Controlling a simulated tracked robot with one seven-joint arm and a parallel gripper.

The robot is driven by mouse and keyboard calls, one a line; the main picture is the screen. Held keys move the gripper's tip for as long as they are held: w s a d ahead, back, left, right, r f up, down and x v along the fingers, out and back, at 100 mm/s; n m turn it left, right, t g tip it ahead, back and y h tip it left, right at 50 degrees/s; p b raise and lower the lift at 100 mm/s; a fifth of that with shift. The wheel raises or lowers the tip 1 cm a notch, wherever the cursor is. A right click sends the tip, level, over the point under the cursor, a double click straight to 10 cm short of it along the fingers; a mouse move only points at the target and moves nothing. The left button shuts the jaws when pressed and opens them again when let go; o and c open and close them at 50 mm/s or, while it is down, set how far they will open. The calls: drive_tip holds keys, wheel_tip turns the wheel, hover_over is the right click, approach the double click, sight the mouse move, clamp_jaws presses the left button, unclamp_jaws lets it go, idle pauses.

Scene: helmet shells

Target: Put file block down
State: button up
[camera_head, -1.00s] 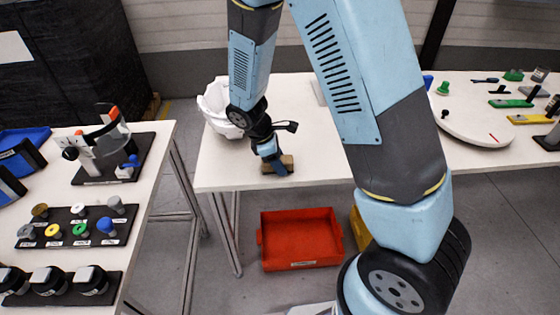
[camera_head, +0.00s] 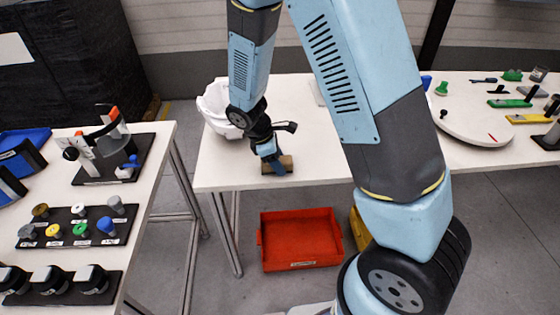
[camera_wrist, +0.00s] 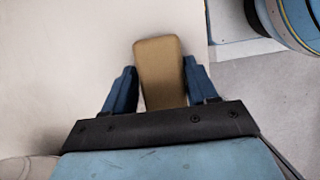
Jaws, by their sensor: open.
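The file block (camera_head: 284,161) is a small brown block on the white table near its front edge. My gripper (camera_head: 277,163) is low over the table at the block. In the wrist view the tan block (camera_wrist: 160,72) lies between the two blue fingers of my gripper (camera_wrist: 158,85). The fingers stand apart, with a visible gap beside the block on the left and a narrow one on the right. The block's near end is hidden behind the dark gripper body.
A white bowl-like shell (camera_head: 216,108) stands on the white table (camera_head: 225,172), left of my arm. A red bin (camera_head: 300,240) is on the floor below. A round white turntable (camera_head: 465,118) is at right. The left table holds labelled black racks (camera_head: 78,228).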

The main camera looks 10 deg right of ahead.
drive_tip(key=shift+s+f, duration=0.4)
drive_tip(key=shift+s, duration=0.1)
drive_tip(key=shift+w+a+r, duration=0.1)
drive_tip(key=shift+r, duration=0.15)
drive_tip(key=v, duration=1.2)
drive_tip(key=shift+w+r, duration=0.3)
drive_tip(key=shift+w, duration=0.05)
wheel_tip(320, 180, up, 8)
drive_tip(key=m+y, duration=0.2)
drive_tip(key=m, duration=0.2)
hover_over(285, 162)
drive_tip(key=s+d+r+m+t+y, duration=0.2)
drive_tip(key=s+d+r+m+t, duration=0.3)
drive_tip(key=s+d+r+m, duration=0.8)
drive_tip(key=s+d+r, duration=0.1)
drive_tip(key=s, duration=0.2)
drive_tip(key=shift+d+r+m+t, duration=0.25)
drive_tip(key=shift+r+m+t, duration=0.05)
drive_tip(key=shift+r, duration=0.1)
